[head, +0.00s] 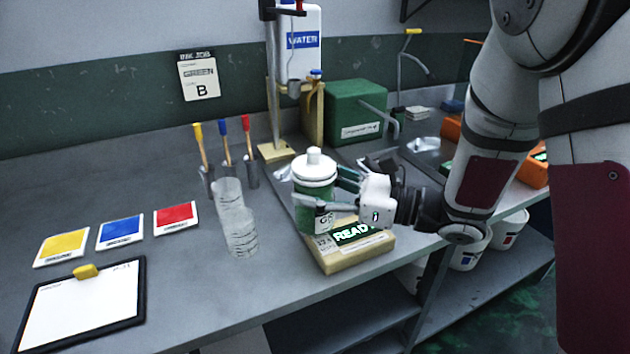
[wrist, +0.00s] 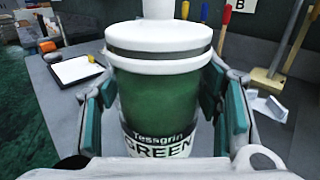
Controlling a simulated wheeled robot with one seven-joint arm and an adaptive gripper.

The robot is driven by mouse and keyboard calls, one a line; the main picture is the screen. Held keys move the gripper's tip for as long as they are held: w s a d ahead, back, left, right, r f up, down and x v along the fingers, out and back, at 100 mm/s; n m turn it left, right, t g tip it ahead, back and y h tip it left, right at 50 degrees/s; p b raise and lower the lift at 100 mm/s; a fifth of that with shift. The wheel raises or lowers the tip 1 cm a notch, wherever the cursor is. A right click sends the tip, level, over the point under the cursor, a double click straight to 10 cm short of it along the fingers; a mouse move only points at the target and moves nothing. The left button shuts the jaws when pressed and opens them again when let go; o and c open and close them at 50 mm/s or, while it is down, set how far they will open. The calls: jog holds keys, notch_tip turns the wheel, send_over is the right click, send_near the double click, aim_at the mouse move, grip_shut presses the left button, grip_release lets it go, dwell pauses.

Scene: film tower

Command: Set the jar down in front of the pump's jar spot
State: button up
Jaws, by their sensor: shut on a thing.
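The jar (head: 314,190) is green with a white lid and knob. In the wrist view the jar (wrist: 162,95) fills the middle, upright, with a label reading "Tessgrin GREEN". My gripper (head: 335,192) is shut on the jar from the right, with a finger on each side. In the head view the jar appears above or just behind a wooden-edged device with a lit "READY" display (head: 352,238). I cannot tell whether its base touches anything. The green pump box (head: 352,112) with a spout stands at the back. The jar spot itself is not clearly visible.
Two clear beakers (head: 240,232) stand left of the jar. Several brushes (head: 226,150) stand behind them. Yellow, blue and red cards (head: 120,232) and a clipboard (head: 82,305) lie at left. A water stand (head: 275,90) rises behind.

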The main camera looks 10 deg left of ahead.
jog(key=shift+w+a+f, duration=0.8)
jog(key=shift+w+a, duration=0.8)
jog(key=shift+a, duration=0.55)
jog(key=shift+w+a+f, duration=0.85)
jog(key=shift+w+a, duration=0.7)
jog(key=shift+a, duration=0.6)
jog(key=shift+w+a+f, duration=0.8)
jog(key=shift+w+a, duration=0.8)
jog(key=shift+a, duration=0.55)
jog(key=shift+f, duration=0.15)
jog(key=o, duration=1.5)
jog(key=shift+o, duration=0.2)
jog(key=shift+d, duration=0.15)
jog(key=v, duration=1.1)
jog(key=shift+s+d, duration=0.2)
jog(key=shift+d, duration=0.15)
